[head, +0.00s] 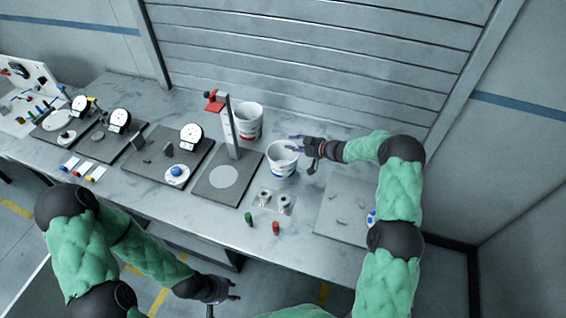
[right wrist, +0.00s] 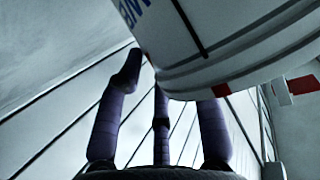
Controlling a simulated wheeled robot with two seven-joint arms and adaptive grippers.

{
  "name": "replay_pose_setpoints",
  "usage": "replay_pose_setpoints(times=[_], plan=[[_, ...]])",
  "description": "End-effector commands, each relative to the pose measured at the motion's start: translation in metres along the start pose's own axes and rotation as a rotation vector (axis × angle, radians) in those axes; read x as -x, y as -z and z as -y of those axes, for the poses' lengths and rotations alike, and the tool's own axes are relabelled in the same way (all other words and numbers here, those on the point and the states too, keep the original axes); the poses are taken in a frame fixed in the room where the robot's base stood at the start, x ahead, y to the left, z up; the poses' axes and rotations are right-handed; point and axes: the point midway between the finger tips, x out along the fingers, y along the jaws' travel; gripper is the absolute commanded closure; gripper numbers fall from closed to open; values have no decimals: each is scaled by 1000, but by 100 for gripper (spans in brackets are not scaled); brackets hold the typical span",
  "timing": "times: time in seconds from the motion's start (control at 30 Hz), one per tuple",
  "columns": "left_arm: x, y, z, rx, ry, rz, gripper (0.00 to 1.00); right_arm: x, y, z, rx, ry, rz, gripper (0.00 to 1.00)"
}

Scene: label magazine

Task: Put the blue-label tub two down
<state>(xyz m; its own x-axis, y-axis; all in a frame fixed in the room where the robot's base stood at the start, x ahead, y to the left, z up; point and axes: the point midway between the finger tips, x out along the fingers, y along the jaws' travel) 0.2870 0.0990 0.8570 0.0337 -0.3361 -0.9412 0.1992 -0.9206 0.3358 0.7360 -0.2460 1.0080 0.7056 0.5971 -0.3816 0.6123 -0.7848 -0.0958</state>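In the right wrist view the tub (right wrist: 235,35) fills the upper right, showing blue lettering and covering some fingertips. The fingers (right wrist: 160,95) stand apart there; I cannot tell whether they grip the tub or whether it touches the bench. My left gripper (head: 221,297) is empty, fingers apart, low in front of the bench.
Green (head: 249,219) and red (head: 276,228) small items lie at the front. A grey plate (head: 340,208) is at right; dial gauges (head: 191,136) are at left.

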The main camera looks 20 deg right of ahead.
Motion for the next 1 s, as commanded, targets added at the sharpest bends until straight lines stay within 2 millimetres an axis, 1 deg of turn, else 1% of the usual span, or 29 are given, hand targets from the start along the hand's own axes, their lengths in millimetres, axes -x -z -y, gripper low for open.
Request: replay_pose_setpoints(times=[0.17,0.27,0.3,0.77,0.93,1.0], plan=[[0,0,0,0,0,0,60,0,0,0,0,0,0,64],[0,0,0,0,0,0,60,0,0,0,0,0,0,89],[0,0,0,0,0,0,60,0,0,0,0,0,0,100],[0,0,0,0,0,0,60,0,0,0,0,0,0,100],[-2,0,1,0,0,0,60,2,5,1,0,1,-1,100],[-3,0,1,0,0,0,60,4,10,1,1,0,-2,100]])
